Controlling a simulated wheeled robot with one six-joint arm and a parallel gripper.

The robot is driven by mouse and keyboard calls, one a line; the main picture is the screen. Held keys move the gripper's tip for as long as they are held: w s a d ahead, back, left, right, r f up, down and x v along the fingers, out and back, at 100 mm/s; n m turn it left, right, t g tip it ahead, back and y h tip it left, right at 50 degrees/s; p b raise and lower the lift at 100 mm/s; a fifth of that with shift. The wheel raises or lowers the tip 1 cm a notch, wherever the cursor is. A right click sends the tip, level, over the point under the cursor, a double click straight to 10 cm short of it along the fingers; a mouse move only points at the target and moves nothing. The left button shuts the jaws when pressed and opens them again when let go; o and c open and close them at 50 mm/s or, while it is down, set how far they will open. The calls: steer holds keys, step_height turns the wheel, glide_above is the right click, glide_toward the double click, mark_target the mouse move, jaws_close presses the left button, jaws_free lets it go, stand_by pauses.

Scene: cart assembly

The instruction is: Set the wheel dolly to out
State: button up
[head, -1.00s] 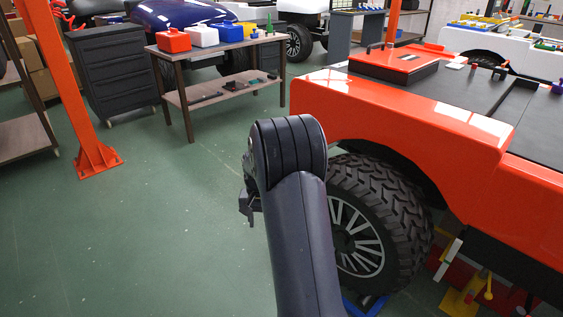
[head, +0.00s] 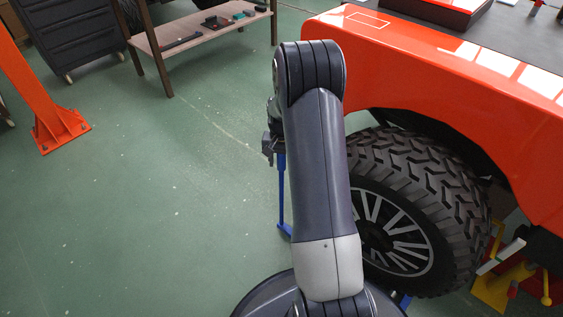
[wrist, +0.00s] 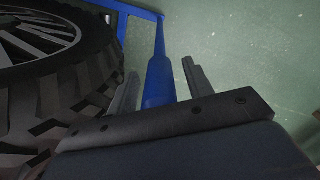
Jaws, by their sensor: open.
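The wheel dolly is blue; its upright handle (head: 282,190) shows in the head view just left of my arm, with a foot low on the floor. A blue bit also shows under the wheel. In the wrist view the handle (wrist: 159,82) stands between my two open fingers, and a blue bar runs left past the wheel. My gripper (head: 270,158) is at the handle's top in the head view, partly hidden by my arm; its fingers also show in the wrist view (wrist: 160,85). I cannot tell whether a finger touches the handle.
A large black tyre with a silver-spoked wheel (head: 395,232) stands right of my arm, under the orange car body (head: 440,65). Red and yellow stand parts (head: 495,285) are at the lower right. A wooden bench (head: 195,32) is at the back.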

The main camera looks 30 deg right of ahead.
steer(key=shift+c, duration=0.6)
jaws_close()
